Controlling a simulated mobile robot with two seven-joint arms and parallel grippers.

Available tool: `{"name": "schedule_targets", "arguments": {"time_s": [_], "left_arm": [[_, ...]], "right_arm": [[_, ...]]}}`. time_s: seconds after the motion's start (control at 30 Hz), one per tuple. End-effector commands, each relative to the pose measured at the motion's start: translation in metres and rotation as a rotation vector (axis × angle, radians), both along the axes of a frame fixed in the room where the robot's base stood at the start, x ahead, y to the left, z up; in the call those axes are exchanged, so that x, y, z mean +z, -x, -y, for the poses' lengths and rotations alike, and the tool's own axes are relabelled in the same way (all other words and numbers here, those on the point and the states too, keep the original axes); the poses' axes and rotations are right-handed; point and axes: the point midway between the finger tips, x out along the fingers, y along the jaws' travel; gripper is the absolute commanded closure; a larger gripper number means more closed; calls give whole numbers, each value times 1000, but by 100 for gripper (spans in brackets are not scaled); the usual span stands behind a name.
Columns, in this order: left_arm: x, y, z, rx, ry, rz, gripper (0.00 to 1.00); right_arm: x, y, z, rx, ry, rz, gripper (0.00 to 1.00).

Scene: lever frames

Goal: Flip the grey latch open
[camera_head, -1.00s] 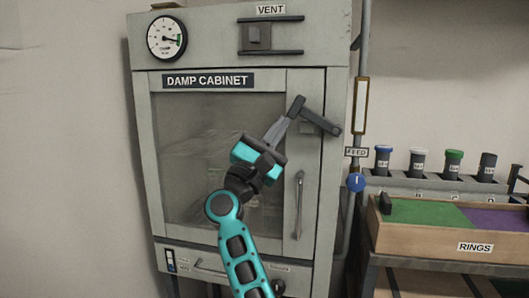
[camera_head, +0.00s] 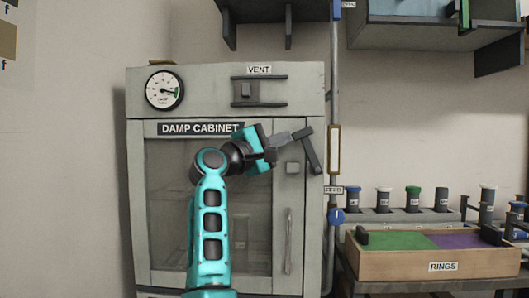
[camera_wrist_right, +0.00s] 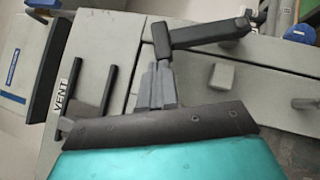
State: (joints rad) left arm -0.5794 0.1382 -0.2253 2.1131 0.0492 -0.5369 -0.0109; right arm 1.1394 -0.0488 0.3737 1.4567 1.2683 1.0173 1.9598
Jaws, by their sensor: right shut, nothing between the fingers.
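The grey latch (camera_head: 312,152) is a dark bar at the upper right of the cabinet door. It slants steeply down to the right, with a short piece at its upper end. It also shows in the right wrist view (camera_wrist_right: 210,34), just beyond the fingertips. My right gripper (camera_head: 289,137) comes in from the left, with its fingers shut and empty. Its tips are at the latch's upper end; whether they touch it I cannot tell. The fingers also show in the right wrist view (camera_wrist_right: 158,72). My left gripper is out of view.
The damp cabinet (camera_head: 135,200) has a small grey block (camera_head: 292,167) and a vertical door handle (camera_head: 288,240) below the latch. A vent slider (camera_head: 246,90) is above. A pipe (camera_head: 336,110) runs along the right side. A rings tray (camera_head: 400,265) stands to the right.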

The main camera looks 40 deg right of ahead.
Motion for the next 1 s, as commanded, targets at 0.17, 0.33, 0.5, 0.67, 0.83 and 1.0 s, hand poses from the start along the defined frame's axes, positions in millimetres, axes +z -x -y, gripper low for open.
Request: {"name": "schedule_targets", "arguments": {"time_s": [0.17,0.33,0.5,0.67,0.83,1.0], "left_arm": [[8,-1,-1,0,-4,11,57],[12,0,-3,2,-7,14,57],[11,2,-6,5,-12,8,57],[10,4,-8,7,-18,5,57],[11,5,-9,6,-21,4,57],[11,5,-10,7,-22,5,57]], "right_arm": [[17,10,16,0,-109,130,100],[26,19,25,0,-200,235,100],[32,27,31,0,-271,317,100],[34,32,36,0,-316,370,100],[35,36,39,-1,-344,402,100],[35,37,40,-2,-355,416,100]]}}
